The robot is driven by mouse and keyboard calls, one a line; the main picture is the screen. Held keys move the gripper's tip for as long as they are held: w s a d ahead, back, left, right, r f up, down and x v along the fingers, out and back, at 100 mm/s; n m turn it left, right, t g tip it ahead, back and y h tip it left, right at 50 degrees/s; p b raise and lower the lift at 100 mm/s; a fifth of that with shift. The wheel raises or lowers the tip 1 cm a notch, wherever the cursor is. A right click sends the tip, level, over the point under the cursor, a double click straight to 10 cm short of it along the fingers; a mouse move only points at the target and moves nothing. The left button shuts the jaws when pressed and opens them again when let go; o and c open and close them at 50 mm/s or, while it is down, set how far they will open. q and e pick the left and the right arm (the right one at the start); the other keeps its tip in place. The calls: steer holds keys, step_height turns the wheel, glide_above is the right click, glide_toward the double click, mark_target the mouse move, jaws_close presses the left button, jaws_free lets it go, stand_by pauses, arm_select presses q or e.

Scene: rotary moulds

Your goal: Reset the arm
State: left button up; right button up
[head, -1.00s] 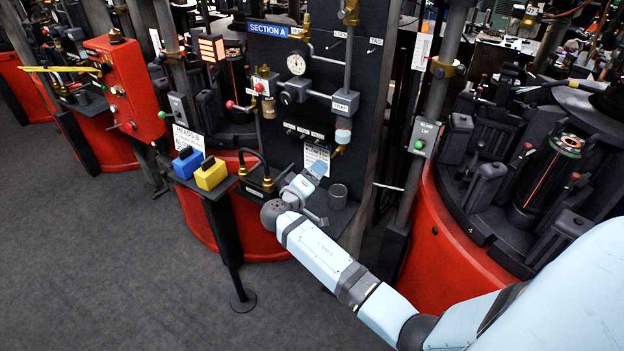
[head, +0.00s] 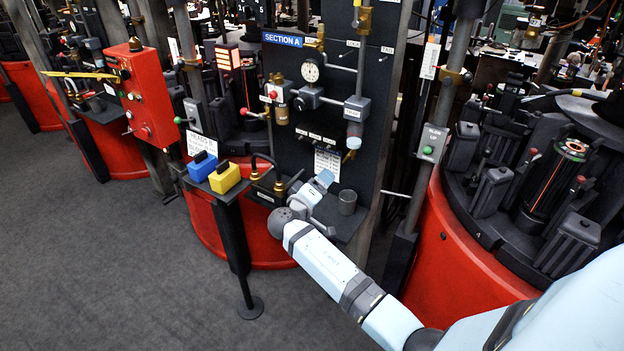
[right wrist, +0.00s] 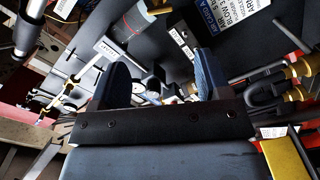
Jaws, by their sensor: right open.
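My right arm (head: 330,268) reaches in from the lower right of the head view. Its gripper (head: 322,183) is in front of the lower part of the black Section A panel (head: 378,60), above a small dark shelf and just left of a grey cup (head: 347,202). In the right wrist view the two dark blue fingers of the gripper (right wrist: 162,75) stand apart with nothing between them. The panel's pipes and labels show beyond them. My left gripper is in neither view.
A blue box (head: 202,166) and a yellow box (head: 225,177) sit on a stand left of the gripper. Brass fittings (head: 279,189) are close by. A red round mould base (head: 455,255) is to the right. Open grey floor (head: 110,260) lies at lower left.

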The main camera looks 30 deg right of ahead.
steer(key=shift+a, duration=0.1)
steer(key=s+a+f+n+t+y+p, duration=0.3)
steer(key=s+a+f+n+y+p, duration=0.2)
steer(key=s+a+f+y, duration=0.55)
steer(key=s+a+y+p, duration=0.1)
steer(key=s+a+y, duration=0.2)
steer(key=s, duration=0.3)
steer(key=s+a+r+y+p, duration=0.1)
steer(key=s+a+y, duration=0.2)
steer(key=s, duration=0.4)
steer(key=s+a+r+m+t+y+p, duration=0.1)
steer(key=s+a+y, duration=0.2)
steer(key=s+a, duration=0.2)
steer(key=shift+s+a+p, duration=0.2)
steer(key=shift+s+p, duration=0.2)
steer(key=shift+s, duration=0.85)
